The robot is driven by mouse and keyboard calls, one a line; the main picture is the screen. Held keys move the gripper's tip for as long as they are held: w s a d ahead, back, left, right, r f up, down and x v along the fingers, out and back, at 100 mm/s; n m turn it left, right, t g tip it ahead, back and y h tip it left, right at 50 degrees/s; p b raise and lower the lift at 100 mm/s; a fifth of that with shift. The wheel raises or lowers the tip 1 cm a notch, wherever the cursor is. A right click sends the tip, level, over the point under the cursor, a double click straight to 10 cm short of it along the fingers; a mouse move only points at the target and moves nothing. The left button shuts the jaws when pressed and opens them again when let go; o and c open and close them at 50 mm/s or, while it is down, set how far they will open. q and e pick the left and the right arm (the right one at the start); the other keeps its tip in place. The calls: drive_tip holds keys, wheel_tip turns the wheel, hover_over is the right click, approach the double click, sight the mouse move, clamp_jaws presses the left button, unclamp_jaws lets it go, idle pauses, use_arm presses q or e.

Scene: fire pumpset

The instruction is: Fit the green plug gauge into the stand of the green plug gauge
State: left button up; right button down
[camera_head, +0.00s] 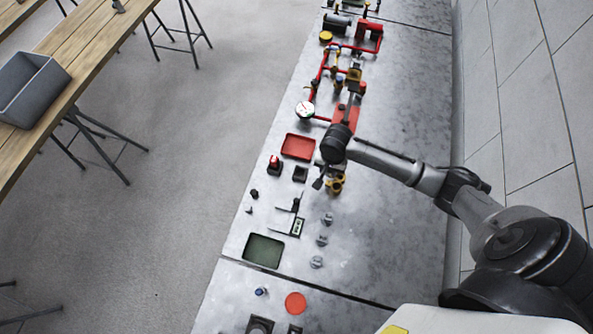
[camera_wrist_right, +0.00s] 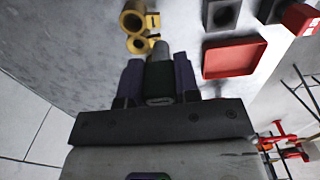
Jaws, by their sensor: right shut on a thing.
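The green plug gauge (camera_wrist_right: 159,78), a dark green body with a grey cylindrical tip, is held between the fingers of my right gripper (camera_wrist_right: 159,90) in the right wrist view. In the head view my right gripper (camera_head: 320,178) hangs over the steel bench beside the yellow rings; the gauge is too small to make out there. A dark grey square block with an open hole, which looks like the stand (camera_wrist_right: 222,14), is near the red tray, apart from the gauge. It also shows in the head view (camera_head: 300,174). My left gripper is not in view.
Yellow rings (camera_wrist_right: 133,22) stand close to the gauge tip. A red tray (camera_wrist_right: 235,58) and a red-topped piece (camera_head: 274,162) are near the block. A caliper-like tool (camera_head: 290,222), grey parts (camera_head: 322,240) and a green tray (camera_head: 263,251) lie nearer. Red piping (camera_head: 320,85) is farther back.

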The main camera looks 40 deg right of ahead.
drive_tip(key=w+a+f, duration=0.1)
drive_tip(key=w+f, duration=0.2)
drive_tip(key=w+a+f, duration=0.2)
drive_tip(key=w+f, duration=0.1)
drive_tip(key=w+a+f, duration=0.1)
drive_tip(key=w+f, duration=0.2)
drive_tip(key=shift+a+f+b, duration=0.1)
drive_tip(key=shift+a+b, duration=0.1)
drive_tip(key=shift+b, duration=0.15)
drive_tip(key=shift+f, duration=0.3)
drive_tip(key=shift+f, duration=0.15)
drive_tip(key=c, duration=0.8)
unclamp_jaws()
drive_tip(key=shift+c, duration=0.2)
